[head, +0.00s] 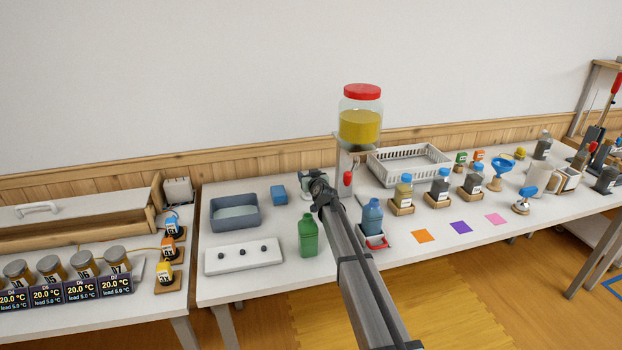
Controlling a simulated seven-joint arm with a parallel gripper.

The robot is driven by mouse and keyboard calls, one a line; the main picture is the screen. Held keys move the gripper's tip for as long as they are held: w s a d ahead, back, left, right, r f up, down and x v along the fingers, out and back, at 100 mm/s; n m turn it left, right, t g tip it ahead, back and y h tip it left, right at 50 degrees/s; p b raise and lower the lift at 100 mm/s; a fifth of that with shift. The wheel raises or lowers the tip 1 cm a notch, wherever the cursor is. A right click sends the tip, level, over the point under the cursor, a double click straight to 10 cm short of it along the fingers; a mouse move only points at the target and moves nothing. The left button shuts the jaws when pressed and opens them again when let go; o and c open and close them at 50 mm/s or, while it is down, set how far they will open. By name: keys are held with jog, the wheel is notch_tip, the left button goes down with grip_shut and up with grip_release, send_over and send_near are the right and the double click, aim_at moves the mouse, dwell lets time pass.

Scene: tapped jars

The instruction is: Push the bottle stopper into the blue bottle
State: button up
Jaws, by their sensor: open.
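The blue bottle (372,216) stands upright in a small red-and-white holder near the middle of the table, just right of my arm. My gripper (316,186) is above the table, to the left of the blue bottle and apart from it. It is open, and its fingers are small and partly hidden by my wrist. A white board (228,261) at the left front carries several small dark knobs (236,252); I cannot tell whether any is the bottle stopper. A green bottle (308,238) stands left of my arm.
A large red-lidded jar (360,120) with yellow contents stands on a stand behind the blue bottle. A grey tub (235,226) and blue block (278,194) are at left. A white basket (440,158), several small bottles and coloured squares (460,228) are at right.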

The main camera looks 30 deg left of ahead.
grip_shut()
dwell(0.8)
jog(key=shift+r, duration=0.45)
dwell(0.5)
jog(key=shift+r, duration=0.85)
jog(key=shift+r, duration=3.15)
